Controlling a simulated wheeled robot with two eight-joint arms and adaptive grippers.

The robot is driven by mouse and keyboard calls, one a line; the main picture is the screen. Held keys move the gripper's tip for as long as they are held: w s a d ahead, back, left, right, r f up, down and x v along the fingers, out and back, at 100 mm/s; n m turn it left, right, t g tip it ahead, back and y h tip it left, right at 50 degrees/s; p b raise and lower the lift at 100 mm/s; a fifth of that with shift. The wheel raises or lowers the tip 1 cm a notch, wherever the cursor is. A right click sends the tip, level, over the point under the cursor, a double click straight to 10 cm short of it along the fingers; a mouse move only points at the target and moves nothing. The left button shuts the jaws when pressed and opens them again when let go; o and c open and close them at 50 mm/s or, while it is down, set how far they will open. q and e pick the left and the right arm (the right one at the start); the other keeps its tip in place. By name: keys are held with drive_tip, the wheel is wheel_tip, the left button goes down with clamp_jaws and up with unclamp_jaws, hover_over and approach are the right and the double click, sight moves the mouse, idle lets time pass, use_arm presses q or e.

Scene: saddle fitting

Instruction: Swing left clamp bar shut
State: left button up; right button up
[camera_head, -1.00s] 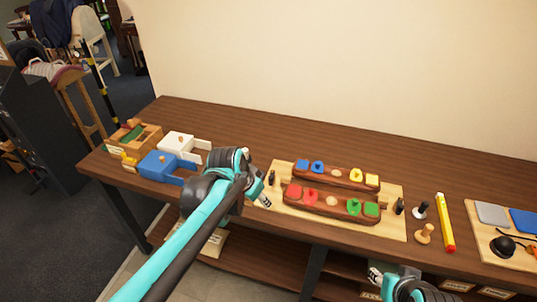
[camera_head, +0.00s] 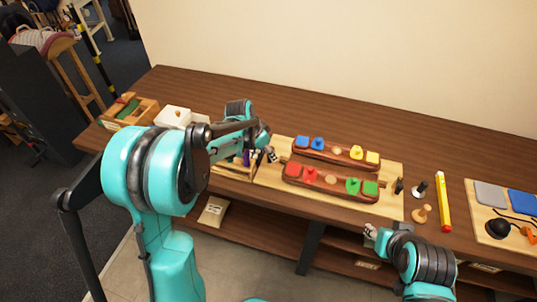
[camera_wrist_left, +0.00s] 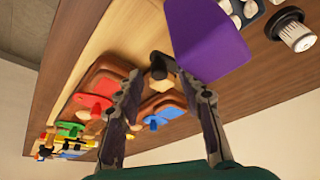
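A light wooden board (camera_head: 390,204) lies on the table with two dark brown wooden pieces on it, the front piece (camera_head: 325,188) and the back piece (camera_head: 330,155), both bearing coloured blocks. My left gripper (camera_head: 271,155) is at the board's left end and hides most of the left clamp there. In the left wrist view my left gripper (camera_wrist_left: 162,80) is open, its fingers on either side of a black knob (camera_wrist_left: 158,66) with a pale wooden part beside it; contact cannot be told. My right gripper (camera_head: 370,232) hangs near the table's front edge; its fingers are too small to judge.
A purple block (camera_wrist_left: 207,40) is close beside the left fingers in the wrist view. A white box (camera_head: 174,116) and a wooden box (camera_head: 131,112) stand at the left. A yellow stick (camera_head: 444,200) and a second board (camera_head: 475,225) lie at the right. The back of the table is clear.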

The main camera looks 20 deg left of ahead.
use_arm(q)
drive_tip(key=shift+w+d+f, duration=0.1)
drive_tip(key=shift+f, duration=0.2)
clamp_jaws()
